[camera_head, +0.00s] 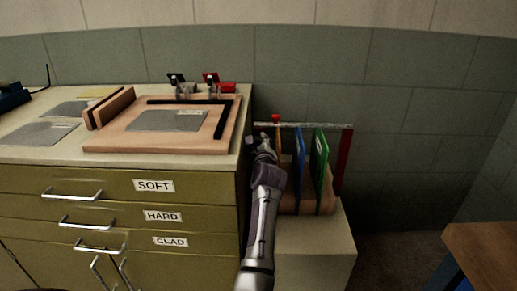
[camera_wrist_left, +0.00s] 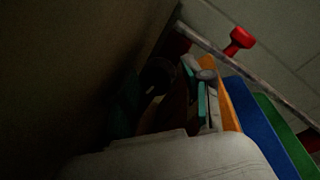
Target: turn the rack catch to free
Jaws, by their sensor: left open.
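The rack (camera_head: 318,190) stands right of the cabinet and holds upright orange, blue (camera_head: 299,158) and green (camera_head: 319,158) panels. A grey bar (camera_head: 325,125) runs across its top. The red rack catch (camera_head: 276,118) sits at the bar's left part; it also shows in the left wrist view (camera_wrist_left: 238,40), top right of centre. My left gripper (camera_head: 264,143) is open, just below and left of the catch and apart from it. In the left wrist view the fingers (camera_wrist_left: 180,85) are near the orange panel (camera_wrist_left: 228,105); whether they touch it is unclear. My right gripper is out of view.
The cabinet (camera_head: 150,185) with SOFT, HARD and CLAD drawers stands close left of my arm. On its top lie a wooden board (camera_head: 160,140), grey sheets and small red and black clamps (camera_head: 211,83). A wooden table (camera_head: 490,250) is at lower right; a wall is behind.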

